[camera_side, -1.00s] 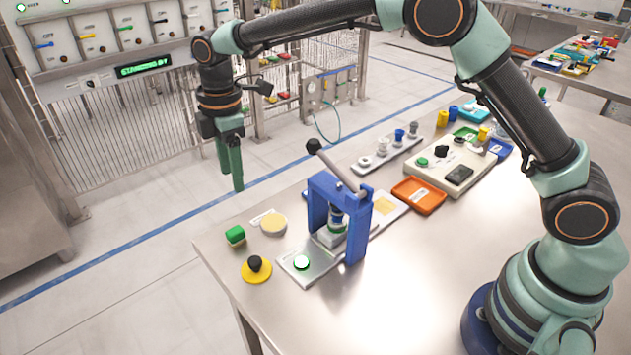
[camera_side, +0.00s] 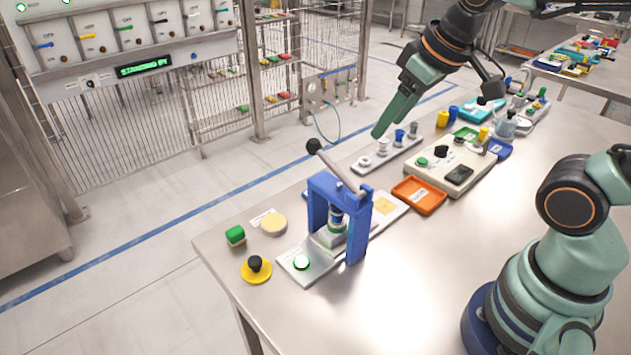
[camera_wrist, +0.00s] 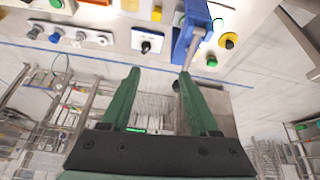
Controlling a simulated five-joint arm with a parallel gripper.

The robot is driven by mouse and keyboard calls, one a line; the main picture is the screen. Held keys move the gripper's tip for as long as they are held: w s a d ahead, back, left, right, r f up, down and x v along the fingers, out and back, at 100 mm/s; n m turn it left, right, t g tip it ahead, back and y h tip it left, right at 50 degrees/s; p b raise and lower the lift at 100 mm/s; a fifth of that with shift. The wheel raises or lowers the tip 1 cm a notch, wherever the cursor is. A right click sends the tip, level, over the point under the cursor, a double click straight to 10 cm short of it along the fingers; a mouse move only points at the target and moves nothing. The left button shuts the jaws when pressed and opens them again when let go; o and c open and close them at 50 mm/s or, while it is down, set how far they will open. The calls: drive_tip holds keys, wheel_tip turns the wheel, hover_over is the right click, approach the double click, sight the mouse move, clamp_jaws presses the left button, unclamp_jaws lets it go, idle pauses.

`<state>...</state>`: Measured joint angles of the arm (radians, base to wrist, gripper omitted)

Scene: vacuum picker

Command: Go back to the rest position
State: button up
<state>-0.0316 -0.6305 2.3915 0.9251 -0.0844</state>
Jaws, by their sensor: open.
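My gripper (camera_side: 393,116) is in the air above the far edge of the table, near the strip of small suction cups, with its green fingers pointing down and to the left. In the wrist view my gripper (camera_wrist: 158,72) has its two green fingers spread apart with nothing between them. It is open and empty. In the side view the fingers overlap, so the gap between them is hidden there. My upper arm leaves the top right of the side view.
A blue press (camera_side: 357,215) with a raised lever stands on the steel table (camera_side: 450,270). A strip with cups (camera_side: 388,153), an orange tray (camera_side: 419,195) and a control box (camera_side: 452,165) lie behind it. A green button (camera_side: 235,235) and yellow-based black knob (camera_side: 256,269) sit at the near left.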

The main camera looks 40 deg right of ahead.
drive_tip(key=shift+s+d+f+m, duration=0.25)
drive_tip(key=shift+s+f+m, duration=0.1)
drive_tip(key=shift+s, duration=0.1)
drive_tip(key=shift+s+d+f+m, duration=0.25)
drive_tip(key=shift+s+m, duration=0.1)
drive_tip(key=shift+s, duration=0.1)
